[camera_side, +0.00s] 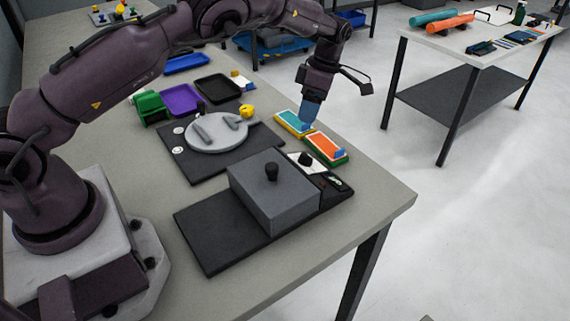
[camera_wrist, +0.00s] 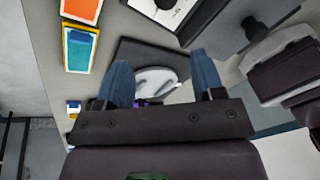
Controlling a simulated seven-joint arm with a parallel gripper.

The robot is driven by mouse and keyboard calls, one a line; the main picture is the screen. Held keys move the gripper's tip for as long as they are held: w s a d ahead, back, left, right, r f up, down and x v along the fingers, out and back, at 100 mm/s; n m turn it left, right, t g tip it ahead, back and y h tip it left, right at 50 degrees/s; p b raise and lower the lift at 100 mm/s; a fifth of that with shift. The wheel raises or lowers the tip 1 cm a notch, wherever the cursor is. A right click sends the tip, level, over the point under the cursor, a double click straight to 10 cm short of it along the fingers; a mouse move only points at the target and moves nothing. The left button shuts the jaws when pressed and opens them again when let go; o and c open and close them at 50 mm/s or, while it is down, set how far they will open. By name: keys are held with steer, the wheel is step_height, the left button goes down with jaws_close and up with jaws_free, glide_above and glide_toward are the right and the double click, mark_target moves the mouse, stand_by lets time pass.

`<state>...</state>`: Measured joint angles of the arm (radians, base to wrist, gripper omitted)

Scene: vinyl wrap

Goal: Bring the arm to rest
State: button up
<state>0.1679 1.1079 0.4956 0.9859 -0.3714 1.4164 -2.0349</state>
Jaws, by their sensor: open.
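My gripper (camera_side: 310,112) hangs with its blue fingers pointing down, above the table edge near the two coloured trays. In the wrist view my gripper (camera_wrist: 164,82) has its two blue fingers spread apart with nothing between them. The teal-filled tray with a yellow rim (camera_side: 293,122) lies just below and left of the fingers in the side view. The orange-filled tray with a green rim (camera_side: 325,147) lies beside it. Both trays also show at the upper left of the wrist view. Whether the fingertips touch anything is hard to tell; they appear clear.
A grey box with a black knob (camera_side: 270,195) stands on a dark base at the table front. A round grey plate (camera_side: 216,132) sits on a black mat. Purple tray (camera_side: 180,99), black tray (camera_side: 217,88) and green object (camera_side: 149,106) stand behind. Open floor lies right.

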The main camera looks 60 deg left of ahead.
steer(key=s+d+r+m+t, duration=0.1)
steer(key=s+r+m+t, duration=0.2)
steer(key=s+r+m, duration=0.4)
steer(key=s+d+r+m+t, duration=0.1)
steer(key=s+r+m+t, duration=0.2)
steer(key=s+r+m, duration=0.4)
steer(key=s+d+r+m+t, duration=0.2)
steer(key=s+r+m, duration=0.5)
steer(key=s+m, duration=0.5)
steer(key=s+t, duration=0.1)
steer(key=s, duration=0.4)
steer(key=shift+r, duration=0.15)
steer(key=shift+c, duration=0.4)
